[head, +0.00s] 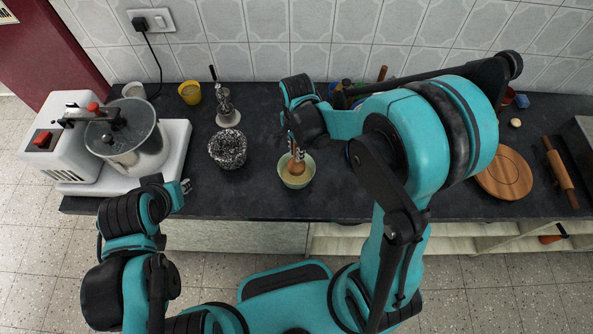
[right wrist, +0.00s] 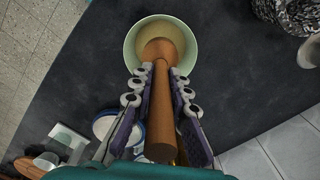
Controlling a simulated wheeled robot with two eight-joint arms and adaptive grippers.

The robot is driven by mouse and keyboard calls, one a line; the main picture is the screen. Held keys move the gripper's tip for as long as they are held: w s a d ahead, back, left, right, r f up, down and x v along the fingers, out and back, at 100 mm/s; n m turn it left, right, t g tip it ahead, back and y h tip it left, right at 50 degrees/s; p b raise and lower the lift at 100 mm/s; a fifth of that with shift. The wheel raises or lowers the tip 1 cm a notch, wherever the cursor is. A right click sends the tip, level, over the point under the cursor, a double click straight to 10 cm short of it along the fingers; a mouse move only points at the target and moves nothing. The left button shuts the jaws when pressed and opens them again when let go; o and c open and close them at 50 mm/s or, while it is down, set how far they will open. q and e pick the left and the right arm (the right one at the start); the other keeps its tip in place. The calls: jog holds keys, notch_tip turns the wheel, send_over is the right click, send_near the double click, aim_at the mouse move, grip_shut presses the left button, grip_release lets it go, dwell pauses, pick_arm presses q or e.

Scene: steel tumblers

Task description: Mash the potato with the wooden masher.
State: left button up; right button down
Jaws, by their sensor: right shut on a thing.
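The wooden masher (right wrist: 161,100) is brown, with a long handle and a wider head. My right gripper (right wrist: 160,80) is shut on its handle, one finger on each side. The masher head is inside a pale green bowl (head: 307,180). The bowl also shows in the right wrist view (right wrist: 131,55) and holds a yellowish content, likely the potato (right wrist: 165,27), partly hidden by the masher head. In the head view the masher (head: 296,164) stands roughly upright in the bowl. My left gripper (head: 184,187) is near the counter's front edge at the left, apart from the bowl; its jaws are too small to read.
A dark patterned bowl-like object (head: 228,149) and a steel item (head: 227,116) stand left of the bowl. A white machine (head: 75,140) with a steel pot fills the far left. A round wooden board (head: 506,175) and rolling pin (head: 560,172) lie at the right.

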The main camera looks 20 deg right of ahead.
jog(key=shift+r, duration=0.1)
jog(key=shift+r+p, duration=0.65)
jog(key=shift+r, duration=0.35)
jog(key=shift+r, duration=0.1)
notch_tip(320, 180, up, 5)
jog(key=p, duration=0.3)
jog(key=shift+p, duration=0.35)
